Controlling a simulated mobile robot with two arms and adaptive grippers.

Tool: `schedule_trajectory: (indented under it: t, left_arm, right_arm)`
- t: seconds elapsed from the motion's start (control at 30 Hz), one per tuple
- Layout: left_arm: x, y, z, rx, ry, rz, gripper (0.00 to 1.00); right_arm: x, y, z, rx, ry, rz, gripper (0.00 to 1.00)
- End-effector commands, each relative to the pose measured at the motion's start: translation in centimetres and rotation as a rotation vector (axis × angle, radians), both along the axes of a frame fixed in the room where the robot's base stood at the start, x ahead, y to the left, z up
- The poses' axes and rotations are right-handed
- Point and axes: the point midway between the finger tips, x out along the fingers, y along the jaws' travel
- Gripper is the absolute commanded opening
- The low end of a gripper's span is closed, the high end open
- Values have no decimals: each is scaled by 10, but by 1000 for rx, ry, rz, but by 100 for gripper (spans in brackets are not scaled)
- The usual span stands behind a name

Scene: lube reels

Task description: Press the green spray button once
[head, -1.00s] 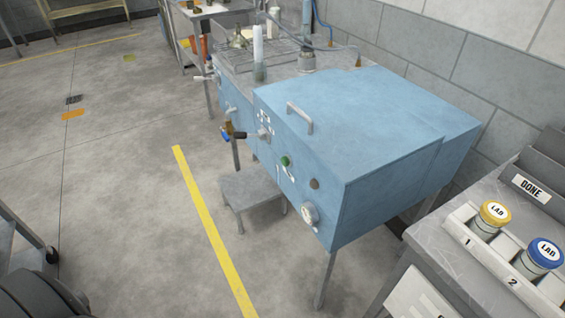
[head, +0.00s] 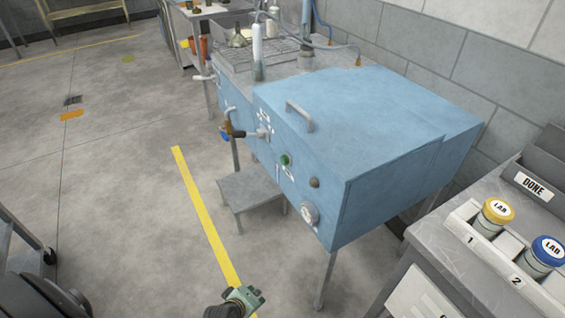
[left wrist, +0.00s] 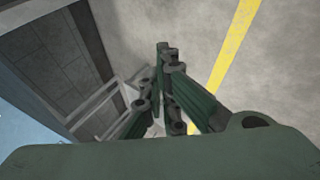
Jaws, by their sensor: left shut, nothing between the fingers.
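The green spray button (head: 285,160) is on the front face of the blue machine (head: 370,120), between the handle side and a round dial. My left gripper (head: 243,298) has come in at the bottom of the head view, low in front of the machine and well apart from the button. In the left wrist view its dark green fingers (left wrist: 163,50) are closed together with nothing between them. The button is not visible in the left wrist view. My right gripper is not in view.
A valve handle (head: 238,133) juts from the machine's front. A grey step (head: 250,190) stands on the floor below. A bench with a jar rack (head: 470,238) is at right.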

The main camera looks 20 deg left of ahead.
Motion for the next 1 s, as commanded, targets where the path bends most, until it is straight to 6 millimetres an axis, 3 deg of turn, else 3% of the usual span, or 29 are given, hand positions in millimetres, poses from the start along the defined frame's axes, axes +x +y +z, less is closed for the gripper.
schedule_trajectory:
  t: [0.03,0.2,0.5,0.7,0.8,1.0]
  left_arm:
    - [21,6,16,-51,-46,67,0]
    - [78,28,75,-256,-195,295,0]
    - [152,75,195,-674,-464,613,0]
    - [177,103,268,-940,-610,739,0]
    - [182,113,293,-1033,-657,772,0]
    - [185,121,315,-1120,-696,798,0]
  right_arm:
    - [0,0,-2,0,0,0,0]
    - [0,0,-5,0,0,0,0]
    - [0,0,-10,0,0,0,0]
    - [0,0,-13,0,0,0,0]
    - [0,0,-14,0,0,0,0]
    - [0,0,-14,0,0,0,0]
